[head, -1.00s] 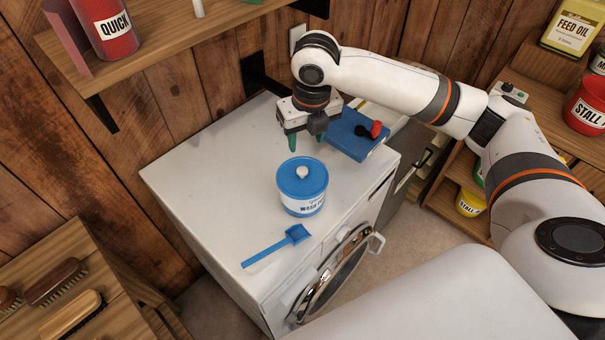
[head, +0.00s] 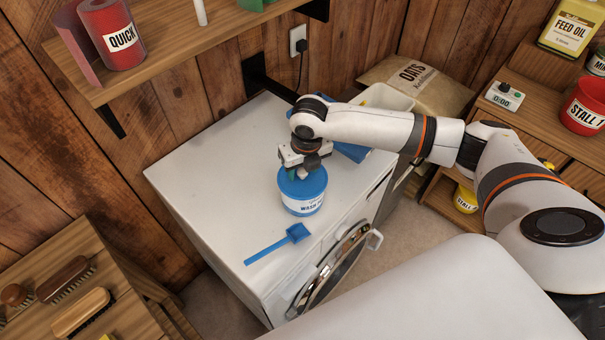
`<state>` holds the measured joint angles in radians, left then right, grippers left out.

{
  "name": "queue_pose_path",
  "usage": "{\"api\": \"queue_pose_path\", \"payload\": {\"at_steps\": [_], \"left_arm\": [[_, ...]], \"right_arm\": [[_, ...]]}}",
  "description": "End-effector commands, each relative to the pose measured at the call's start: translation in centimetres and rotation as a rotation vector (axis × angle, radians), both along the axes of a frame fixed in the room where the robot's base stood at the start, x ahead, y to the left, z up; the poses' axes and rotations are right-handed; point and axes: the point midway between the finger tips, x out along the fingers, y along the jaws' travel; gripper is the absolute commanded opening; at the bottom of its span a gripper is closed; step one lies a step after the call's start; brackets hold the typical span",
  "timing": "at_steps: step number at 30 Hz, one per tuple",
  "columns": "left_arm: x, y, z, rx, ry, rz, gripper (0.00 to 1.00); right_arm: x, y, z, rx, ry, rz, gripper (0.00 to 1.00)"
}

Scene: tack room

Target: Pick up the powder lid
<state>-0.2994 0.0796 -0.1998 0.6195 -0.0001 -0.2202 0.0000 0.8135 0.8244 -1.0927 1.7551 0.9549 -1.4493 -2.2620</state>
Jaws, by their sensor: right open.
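The powder lid (head: 288,189) is blue and sits on the tub of wash powder (head: 304,206), which stands upright on the white washing machine (head: 205,177). I cannot tell whether the fingers touch the knob. My left gripper is not in view.
A blue scoop (head: 278,243) lies on the machine in front of the tub. A blue box (head: 352,152) is behind my right arm. A wooden shelf (head: 180,50) hangs above the back left. The machine's left top is clear.

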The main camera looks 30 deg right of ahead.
Motion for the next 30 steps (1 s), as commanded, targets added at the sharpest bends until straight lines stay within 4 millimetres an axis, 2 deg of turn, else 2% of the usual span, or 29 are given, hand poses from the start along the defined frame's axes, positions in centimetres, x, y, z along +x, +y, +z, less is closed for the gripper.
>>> {"api": "queue_pose_path", "payload": {"at_steps": [2,3,11,22,26,30], "left_arm": [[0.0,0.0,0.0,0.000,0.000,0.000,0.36],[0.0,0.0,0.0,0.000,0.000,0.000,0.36],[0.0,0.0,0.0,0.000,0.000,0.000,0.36],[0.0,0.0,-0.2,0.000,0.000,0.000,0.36],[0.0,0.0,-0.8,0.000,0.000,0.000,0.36],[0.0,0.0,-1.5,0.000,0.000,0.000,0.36]], "right_arm": [[0.0,0.0,0.0,0.000,0.000,0.000,0.49],[0.0,0.0,0.0,0.000,0.000,0.000,0.46],[0.0,0.0,0.0,0.000,-0.001,0.000,0.03],[0.1,0.0,0.5,0.001,-0.003,-0.001,0.02],[0.2,0.0,2.2,0.002,-0.007,-0.001,0.02],[0.2,0.0,5.1,0.001,-0.008,0.000,0.02]]}}
